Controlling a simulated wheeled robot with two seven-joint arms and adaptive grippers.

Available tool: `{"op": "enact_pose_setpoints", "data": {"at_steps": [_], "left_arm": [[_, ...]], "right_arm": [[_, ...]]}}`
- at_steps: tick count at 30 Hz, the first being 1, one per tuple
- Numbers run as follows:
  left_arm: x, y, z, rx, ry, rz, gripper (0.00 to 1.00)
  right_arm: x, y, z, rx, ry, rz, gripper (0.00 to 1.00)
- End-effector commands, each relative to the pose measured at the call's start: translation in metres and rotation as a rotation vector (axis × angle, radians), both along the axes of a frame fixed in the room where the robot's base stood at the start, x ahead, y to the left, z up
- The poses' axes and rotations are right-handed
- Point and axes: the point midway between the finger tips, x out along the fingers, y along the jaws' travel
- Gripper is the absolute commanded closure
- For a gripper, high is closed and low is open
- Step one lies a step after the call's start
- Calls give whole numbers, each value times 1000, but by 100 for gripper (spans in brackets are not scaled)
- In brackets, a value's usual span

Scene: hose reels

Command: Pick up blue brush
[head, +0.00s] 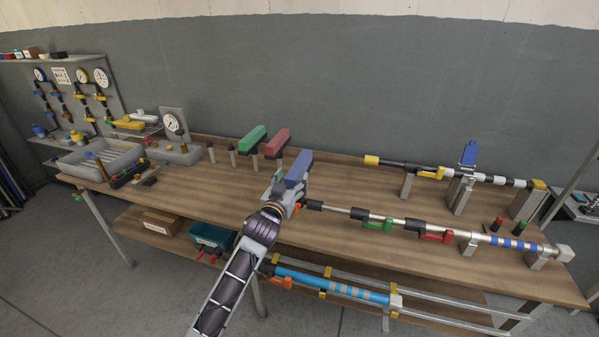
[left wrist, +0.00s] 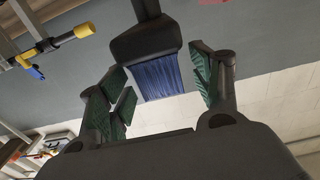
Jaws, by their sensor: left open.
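The blue brush (head: 298,167) is at the middle of the workbench in the head view, in a row with a green brush (head: 251,139) and a red brush (head: 277,142). In the left wrist view its blue bristles (left wrist: 158,78) hang below a black body (left wrist: 145,40). My left gripper (head: 288,193) is right at the blue brush, on its near side. In the left wrist view its open fingers stand on both sides of the bristles, with a visible gap on the right. The gripper hides the brush's lower part in the head view. My right gripper is not in view.
Hose pipes on metal stands (head: 409,185) fill the bench's right half. A grey tray (head: 98,157) and a gauge (head: 172,123) stand at the left. Small upright pegs (head: 232,155) stand left of the brushes. A lower shelf holds a teal bin (head: 212,236).

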Motion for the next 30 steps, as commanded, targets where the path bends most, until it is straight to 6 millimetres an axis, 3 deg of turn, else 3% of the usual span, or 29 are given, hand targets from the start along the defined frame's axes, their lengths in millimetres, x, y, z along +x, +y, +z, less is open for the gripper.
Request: {"op": "enact_pose_setpoints", "data": {"at_steps": [11, 30], "left_arm": [[4, -1, 1, 0, 0, 0, 36], [47, -13, 6, 0, 0, 0, 36]], "right_arm": [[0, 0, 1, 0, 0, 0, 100], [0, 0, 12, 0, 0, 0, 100]]}}
